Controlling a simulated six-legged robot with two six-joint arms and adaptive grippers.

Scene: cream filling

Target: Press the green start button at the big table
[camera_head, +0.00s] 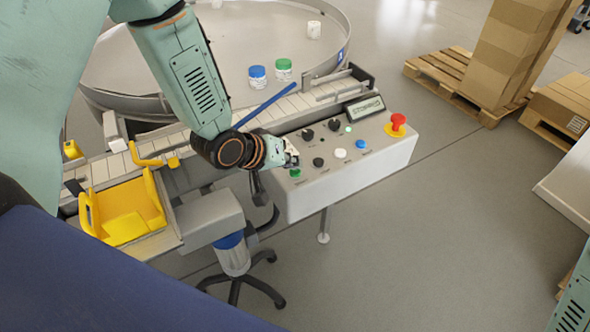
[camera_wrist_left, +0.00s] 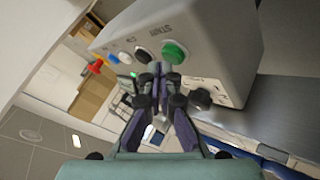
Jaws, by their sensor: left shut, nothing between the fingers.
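The green start button (camera_head: 295,173) sits at the near left corner of the grey control box (camera_head: 345,178). It also shows in the left wrist view (camera_wrist_left: 174,52), under the word START. My left gripper (camera_head: 291,160) is shut and empty. In the head view it hangs just behind the green button. In the wrist view its fingertips (camera_wrist_left: 160,70) appear just below the button; I cannot tell whether they touch the box. The big round table (camera_head: 140,72) stands behind the conveyor. My right gripper is not in view.
The box also carries a red emergency knob (camera_head: 397,124), white, blue and black buttons, and a display (camera_head: 364,107). A yellow bin (camera_head: 125,212) is at left. Jars with blue (camera_head: 257,76) and green (camera_head: 284,69) lids stand on the round table. Pallets with cartons are at right.

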